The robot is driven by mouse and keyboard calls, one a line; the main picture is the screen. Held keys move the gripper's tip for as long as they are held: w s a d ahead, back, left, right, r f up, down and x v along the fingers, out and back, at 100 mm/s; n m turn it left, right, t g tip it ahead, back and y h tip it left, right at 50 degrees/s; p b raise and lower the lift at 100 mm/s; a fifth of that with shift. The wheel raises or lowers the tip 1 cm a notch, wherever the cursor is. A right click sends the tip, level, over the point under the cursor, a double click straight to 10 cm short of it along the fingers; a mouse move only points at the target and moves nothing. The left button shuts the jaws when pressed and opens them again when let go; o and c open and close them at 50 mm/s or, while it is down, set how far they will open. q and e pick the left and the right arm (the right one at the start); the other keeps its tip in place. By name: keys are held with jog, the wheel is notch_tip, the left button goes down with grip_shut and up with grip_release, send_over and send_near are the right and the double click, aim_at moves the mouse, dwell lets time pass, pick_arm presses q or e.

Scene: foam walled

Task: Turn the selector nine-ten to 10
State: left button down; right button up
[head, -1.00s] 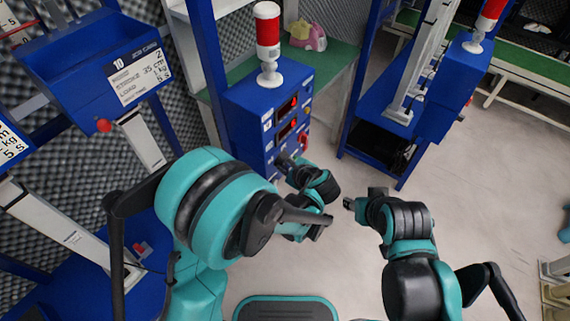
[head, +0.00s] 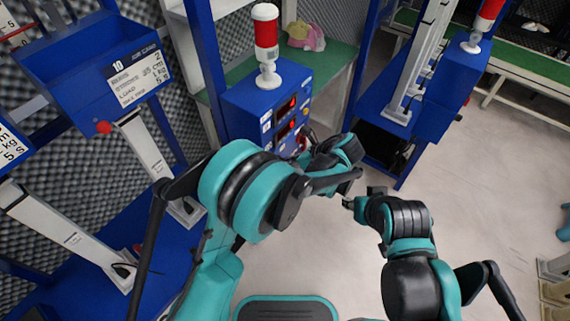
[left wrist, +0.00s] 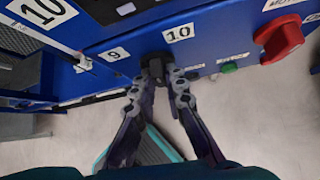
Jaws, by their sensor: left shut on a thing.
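The selector nine-ten is a small black knob (left wrist: 156,68) on the blue panel in the left wrist view. The "9" label (left wrist: 114,54) is to its left and the "10" label (left wrist: 179,33) to its upper right. My left gripper (left wrist: 158,80) is shut on the knob, one finger on each side. The fingers cover much of it, and I cannot tell which label it points to. In the head view my left arm hides the selector on the blue cabinet (head: 240,100). My right gripper (head: 350,203) is away from the cabinet; its finger state is unclear.
A red rotary knob (left wrist: 281,39) and a green button (left wrist: 229,67) are on the panel right of the selector. A red-and-white beacon (head: 266,45) tops the cabinet. Another blue unit (head: 440,115) stands to the right. The floor in front is clear.

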pick_arm(q)
jog(key=shift+w+d+f+m+g+y+b, duration=0.1)
jog(key=shift+m+g+y+b, duration=0.15)
jog(key=shift+m+g+y, duration=0.25)
jog(key=shift+w+f+m+g+y+b, duration=0.1)
jog(key=shift+m+g+y+b, duration=0.2)
jog(key=shift+g+y, duration=0.3)
jog(key=shift+r, duration=0.1)
jog(key=c, duration=1.6)
grip_release()
jog(key=shift+o, duration=0.2)
jog(key=v, duration=0.7)
jog(key=shift+d, duration=0.15)
jog(key=shift+r, duration=0.15)
